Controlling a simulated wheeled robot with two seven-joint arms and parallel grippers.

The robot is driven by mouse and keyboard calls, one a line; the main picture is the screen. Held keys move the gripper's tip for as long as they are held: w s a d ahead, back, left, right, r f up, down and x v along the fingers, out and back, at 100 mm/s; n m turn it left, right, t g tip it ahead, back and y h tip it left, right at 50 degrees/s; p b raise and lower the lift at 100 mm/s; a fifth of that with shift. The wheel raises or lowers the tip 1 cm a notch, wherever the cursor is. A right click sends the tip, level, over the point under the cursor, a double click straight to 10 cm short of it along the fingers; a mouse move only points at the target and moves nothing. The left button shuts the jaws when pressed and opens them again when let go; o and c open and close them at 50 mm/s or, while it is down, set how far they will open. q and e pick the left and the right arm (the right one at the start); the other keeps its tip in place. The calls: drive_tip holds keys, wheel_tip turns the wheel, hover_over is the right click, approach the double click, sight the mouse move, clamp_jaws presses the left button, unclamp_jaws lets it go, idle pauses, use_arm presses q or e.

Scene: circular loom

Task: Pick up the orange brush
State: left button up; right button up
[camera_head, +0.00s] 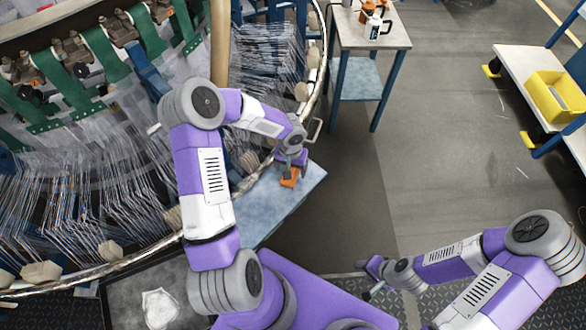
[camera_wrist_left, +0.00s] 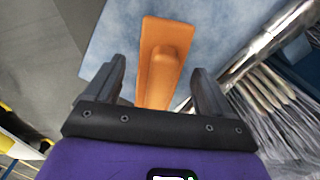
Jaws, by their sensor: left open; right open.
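The orange brush (camera_head: 291,177) lies on a blue-grey table (camera_head: 303,190) beside the circular loom. In the left wrist view the brush (camera_wrist_left: 164,62) lies lengthwise between the two open fingers of my left gripper (camera_wrist_left: 160,88), with a gap on each side. Its near end is hidden behind the gripper body. In the head view my left gripper (camera_head: 290,165) is right over the brush and covers part of it. My right gripper (camera_head: 368,278) is open and empty, low over the floor at the lower middle, far from the brush.
The loom's metal rim (camera_head: 262,172) curves close beside the table, with many threads (camera_head: 110,200) inside it. A small side table (camera_head: 380,38) holding a white bottle (camera_head: 377,26) stands behind. A yellow bin (camera_head: 556,95) sits on a cart at the right. The floor between is clear.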

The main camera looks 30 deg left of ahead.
use_arm(q)
drive_tip(key=shift+f, duration=0.25)
drive_tip(key=c, duration=1.4)
drive_tip(key=shift+o, duration=0.2)
wheel_tip(320, 180, up, 10)
drive_tip(key=p, duration=0.3)
